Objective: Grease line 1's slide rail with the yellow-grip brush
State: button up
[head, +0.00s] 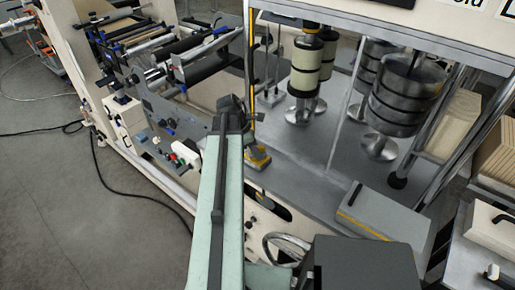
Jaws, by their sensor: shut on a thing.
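My pale green arm reaches up the middle of the head view. Its dark end, with my gripper (235,108), is in front of the machine's grey deck. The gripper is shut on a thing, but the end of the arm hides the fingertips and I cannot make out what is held. I cannot pick out the yellow-grip brush. A yellow block (257,158) sits on the deck just right of my arm. Line 1's slide rail cannot be told apart from the other machine parts; a unit with dark rollers (208,62) stands at the upper left.
Cream and black rolls (306,62) and stacked metal cylinders (408,92) stand on the deck at the right. A grey box (383,215) with a black handle is nearer. A control box with buttons (185,155) is left of my arm. Black cable (98,165) lies on the floor.

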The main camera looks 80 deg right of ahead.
aim_at(262, 146)
jog(key=shift+a, duration=0.1)
dwell(0.3)
notch_tip(262, 146, up, 7)
jog(key=p, duration=0.7)
jog(key=shift+f, duration=0.15)
